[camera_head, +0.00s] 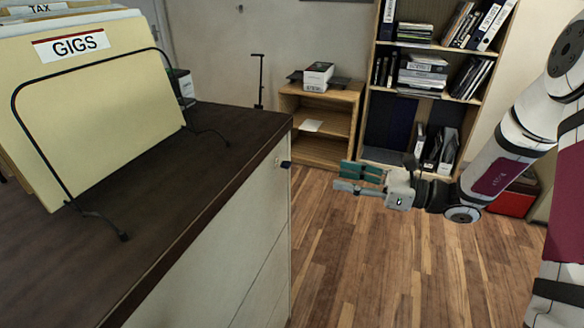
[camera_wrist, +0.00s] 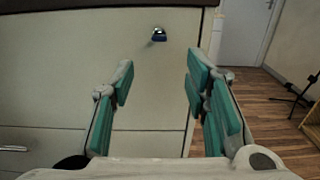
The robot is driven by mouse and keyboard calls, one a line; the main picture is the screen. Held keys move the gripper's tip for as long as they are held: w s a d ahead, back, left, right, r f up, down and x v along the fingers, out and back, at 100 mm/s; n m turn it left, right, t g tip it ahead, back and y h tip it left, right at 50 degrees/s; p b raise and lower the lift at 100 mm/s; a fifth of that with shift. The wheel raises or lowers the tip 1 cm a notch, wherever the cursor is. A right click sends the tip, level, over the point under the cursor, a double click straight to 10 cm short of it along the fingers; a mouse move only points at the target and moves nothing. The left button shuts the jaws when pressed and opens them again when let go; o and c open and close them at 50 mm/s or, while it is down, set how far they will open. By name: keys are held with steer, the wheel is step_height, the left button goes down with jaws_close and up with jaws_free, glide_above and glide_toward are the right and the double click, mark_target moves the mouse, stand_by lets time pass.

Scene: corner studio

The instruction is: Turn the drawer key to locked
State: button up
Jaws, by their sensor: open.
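The drawer key (camera_head: 285,164) sticks out of the front of a pale drawer cabinet (camera_head: 235,235), near its top right corner. In the wrist view the key (camera_wrist: 159,35) is a small dark blue head standing out from the pale drawer front (camera_wrist: 70,70). My gripper (camera_head: 347,177) is in the air to the right of the key in the head view, apart from it. In the wrist view my gripper (camera_wrist: 160,85) is open and empty, its teal-padded fingers either side of the line towards the key. The key's turn angle is too small to tell.
A dark cabinet top (camera_head: 180,170) bears a wire rack of folders (camera_head: 95,110). A drawer handle (camera_wrist: 14,149) shows at lower left in the wrist view. A low wooden shelf (camera_head: 318,150) and a bookcase (camera_head: 372,155) stand behind. Wooden floor (camera_head: 400,265) is clear beside the cabinet.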

steer(key=x, duration=1.3)
steer(key=shift+a, duration=0.25)
steer(key=shift+w, duration=0.1)
jaws_close()
